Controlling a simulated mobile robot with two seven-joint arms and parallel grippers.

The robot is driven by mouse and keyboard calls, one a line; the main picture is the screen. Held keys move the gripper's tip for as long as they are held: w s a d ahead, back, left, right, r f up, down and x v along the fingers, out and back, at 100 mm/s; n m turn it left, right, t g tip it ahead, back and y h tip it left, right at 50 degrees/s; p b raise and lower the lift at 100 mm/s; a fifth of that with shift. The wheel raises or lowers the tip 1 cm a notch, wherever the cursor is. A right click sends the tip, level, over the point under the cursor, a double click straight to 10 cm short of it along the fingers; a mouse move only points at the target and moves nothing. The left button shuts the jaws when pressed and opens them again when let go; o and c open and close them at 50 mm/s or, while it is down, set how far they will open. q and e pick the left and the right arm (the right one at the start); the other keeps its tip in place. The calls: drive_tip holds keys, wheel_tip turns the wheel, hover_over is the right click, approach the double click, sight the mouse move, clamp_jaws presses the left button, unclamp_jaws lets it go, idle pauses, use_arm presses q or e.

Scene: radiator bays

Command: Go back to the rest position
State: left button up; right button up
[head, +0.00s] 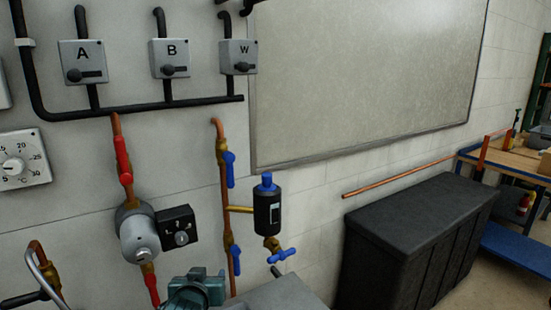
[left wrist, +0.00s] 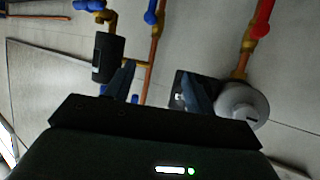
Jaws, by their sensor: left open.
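The pump (left wrist: 241,104) and the black cylinder (left wrist: 108,58) show beyond the fingers in that view, upside down. My right gripper is in neither view.
Copper pipe (head: 225,193) with blue valve handles and a black blue-capped cylinder (head: 267,211) is on the wall. Grey boxes A (head: 83,62), B (head: 170,58) and W (head: 238,57) are above. A black cabinet (head: 410,235) stands right; a workbench (head: 515,160) is farther right.

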use_arm(q)
drive_tip(key=s+f+m+g+h, duration=0.1)
drive_tip(key=s+f, duration=0.4)
drive_tip(key=s, duration=0.5)
drive_tip(key=s+d+f+m+g+h, duration=0.1)
drive_tip(key=s+f, duration=0.5)
drive_tip(key=s, duration=0.4)
drive_tip(key=s+f+m+h, duration=0.1)
drive_tip(key=s+f, duration=0.5)
drive_tip(key=s, duration=0.4)
drive_tip(key=shift+s+d+f+g, duration=0.15)
drive_tip(key=shift+s+g, duration=0.1)
drive_tip(key=shift+g, duration=0.15)
drive_tip(key=shift+c, duration=0.2)
